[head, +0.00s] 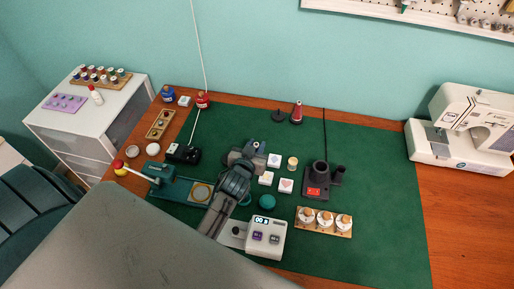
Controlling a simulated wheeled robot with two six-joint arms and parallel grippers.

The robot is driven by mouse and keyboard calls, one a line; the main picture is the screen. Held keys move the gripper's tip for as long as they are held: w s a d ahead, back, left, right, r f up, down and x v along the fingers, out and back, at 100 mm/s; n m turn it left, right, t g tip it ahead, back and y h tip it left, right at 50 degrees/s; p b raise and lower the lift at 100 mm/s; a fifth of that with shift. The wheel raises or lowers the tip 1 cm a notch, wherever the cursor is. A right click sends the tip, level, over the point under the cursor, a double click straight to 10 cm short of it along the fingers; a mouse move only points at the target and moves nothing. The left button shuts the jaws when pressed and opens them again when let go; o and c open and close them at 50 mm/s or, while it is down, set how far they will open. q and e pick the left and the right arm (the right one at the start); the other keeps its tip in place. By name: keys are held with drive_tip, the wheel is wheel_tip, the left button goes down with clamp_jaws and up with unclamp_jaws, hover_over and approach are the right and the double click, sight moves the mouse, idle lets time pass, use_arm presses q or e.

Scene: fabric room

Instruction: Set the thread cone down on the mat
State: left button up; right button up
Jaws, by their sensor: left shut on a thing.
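My left gripper (247,158) is over the middle of the green mat (375,210), reaching in past the small white machine. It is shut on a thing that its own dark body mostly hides. A small grey-blue part, which looks like the thread cone (256,144), shows at the far side of the jaws. I cannot tell whether it touches the mat. Another cone, maroon (297,112), stands upright at the mat's back edge beside a bare black spindle base (278,117). My right gripper is not in view.
A rack of white spools (324,221) and a white machine (266,237) stand nearer. The mat's right side is clear, left of the sewing machine (465,130).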

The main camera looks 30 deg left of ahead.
use_arm(q)
drive_tip(key=shift+w+a, duration=0.1)
drive_tip(key=shift+w, duration=0.35)
drive_tip(key=shift+f, duration=0.25)
wheel_tip(320, 180, down, 3)
drive_tip(key=shift+r+p, duration=0.1)
drive_tip(key=shift+p, duration=0.2)
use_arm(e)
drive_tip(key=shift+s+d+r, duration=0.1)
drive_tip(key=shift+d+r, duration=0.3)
use_arm(q)
drive_tip(key=shift+f, duration=0.3)
drive_tip(key=o, duration=1)
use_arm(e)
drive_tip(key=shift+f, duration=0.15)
use_arm(q)
drive_tip(key=shift+r, duration=0.1)
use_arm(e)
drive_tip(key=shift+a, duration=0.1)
